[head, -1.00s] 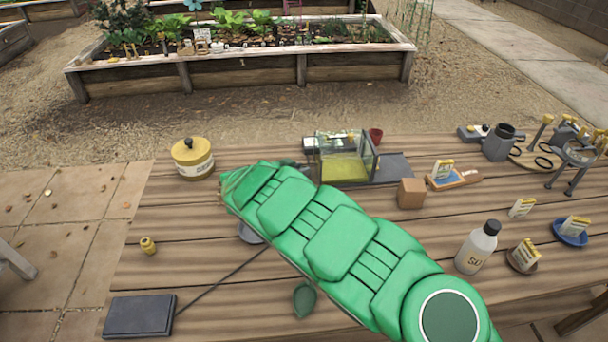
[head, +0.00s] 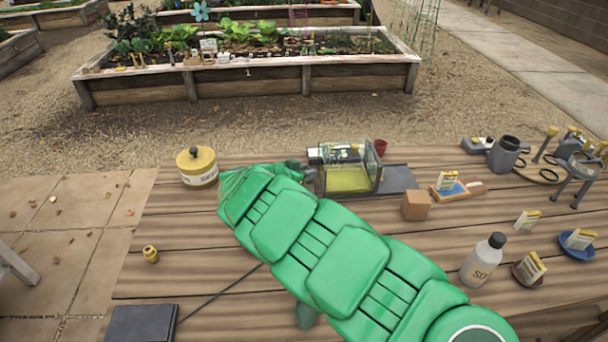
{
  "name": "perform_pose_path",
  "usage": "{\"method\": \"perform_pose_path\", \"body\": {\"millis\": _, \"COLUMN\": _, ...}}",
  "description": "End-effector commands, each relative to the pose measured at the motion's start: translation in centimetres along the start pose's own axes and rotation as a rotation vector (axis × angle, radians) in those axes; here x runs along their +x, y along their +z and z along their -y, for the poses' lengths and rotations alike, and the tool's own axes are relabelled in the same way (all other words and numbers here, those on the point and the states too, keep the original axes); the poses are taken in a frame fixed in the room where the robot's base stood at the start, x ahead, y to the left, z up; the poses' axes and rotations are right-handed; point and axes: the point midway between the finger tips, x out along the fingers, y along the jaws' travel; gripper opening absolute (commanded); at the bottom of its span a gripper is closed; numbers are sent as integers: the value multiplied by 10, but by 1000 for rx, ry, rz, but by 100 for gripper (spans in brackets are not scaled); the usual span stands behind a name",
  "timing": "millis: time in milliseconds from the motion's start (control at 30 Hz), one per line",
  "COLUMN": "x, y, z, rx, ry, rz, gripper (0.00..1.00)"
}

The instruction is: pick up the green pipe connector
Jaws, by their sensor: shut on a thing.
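My green arm crosses the table from the lower right. Its wrist bends at the upper left, and my gripper (head: 307,174) shows only in small part at the left side of the glass-walled box. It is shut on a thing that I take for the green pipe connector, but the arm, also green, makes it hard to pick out. The fingers are mostly hidden. I see no other clear pipe connector on the table.
The glass-walled box (head: 345,180) and a cardboard-brown block (head: 416,205) stand right of my wrist. A yellow canister (head: 196,168) stands to its left. The table's left part is mostly clear.

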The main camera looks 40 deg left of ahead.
Motion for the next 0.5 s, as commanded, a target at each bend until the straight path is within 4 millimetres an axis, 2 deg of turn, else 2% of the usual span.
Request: {"method": "perform_pose_path", "body": {"millis": 500, "x": -42, "y": -27, "z": -31, "rx": 0, "ry": 0, "rz": -3, "gripper": 0}}
